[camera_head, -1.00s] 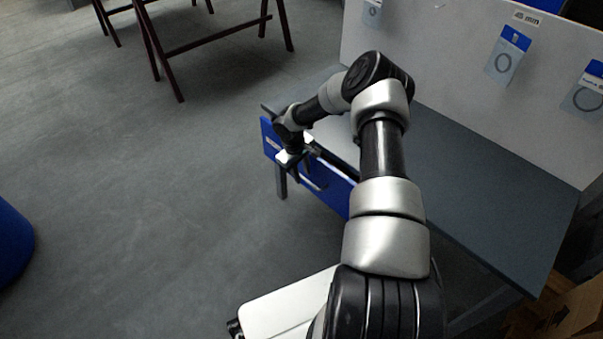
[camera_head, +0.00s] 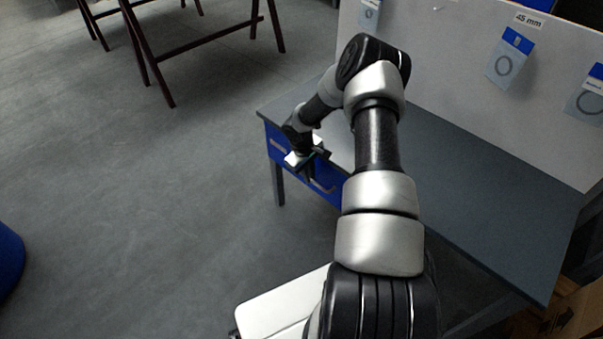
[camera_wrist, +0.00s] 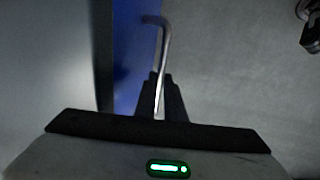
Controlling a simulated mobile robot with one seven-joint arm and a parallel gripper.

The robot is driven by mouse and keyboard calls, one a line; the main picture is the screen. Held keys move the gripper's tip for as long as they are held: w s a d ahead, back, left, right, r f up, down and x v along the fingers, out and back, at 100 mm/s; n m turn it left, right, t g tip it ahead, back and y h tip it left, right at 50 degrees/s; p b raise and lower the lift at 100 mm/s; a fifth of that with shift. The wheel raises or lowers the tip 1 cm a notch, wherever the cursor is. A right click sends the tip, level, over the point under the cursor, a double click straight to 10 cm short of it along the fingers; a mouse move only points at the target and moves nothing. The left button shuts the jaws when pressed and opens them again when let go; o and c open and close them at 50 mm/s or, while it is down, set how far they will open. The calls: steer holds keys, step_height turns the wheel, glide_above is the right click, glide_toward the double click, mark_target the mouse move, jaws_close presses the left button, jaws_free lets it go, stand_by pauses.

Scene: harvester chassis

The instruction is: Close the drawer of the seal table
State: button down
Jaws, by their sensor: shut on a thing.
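The seal table (camera_head: 480,190) has a grey top and stands to the right in the head view. Its blue drawer front (camera_head: 333,194) sits close under the front edge of the top, with no open gap that I can see. My gripper (camera_head: 312,176) is at the drawer front, partly hiding it. In the wrist view my gripper (camera_wrist: 165,98) is shut on the metal drawer handle (camera_wrist: 163,45), which runs up between the fingers. The blue drawer front (camera_wrist: 135,50) shows beside the handle, next to the table top (camera_wrist: 50,60).
A white back panel with hanging seal packets (camera_head: 509,60) rises behind the table top. A dark red trestle (camera_head: 205,42) stands at the back left. A blue rounded object (camera_head: 8,260) is at the left edge. A cardboard box (camera_head: 570,315) is lower right. The floor before the drawer is clear.

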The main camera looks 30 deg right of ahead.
steer(key=shift+w+d, duration=0.15)
steer(key=shift+d, duration=0.15)
steer(key=c, duration=1.8)
jaws_free()
steer(key=shift+d, duration=0.1)
steer(key=shift+c, duration=0.2)
steer(key=shift+r, duration=0.25)
steer(key=s+a+r+p, duration=0.1)
steer(key=a+r+p, duration=0.2)
steer(key=r, duration=1.3)
steer(key=shift+s+a+r+p, duration=0.2)
steer(key=shift+r+p, duration=0.15)
steer(key=shift+p, duration=0.3)
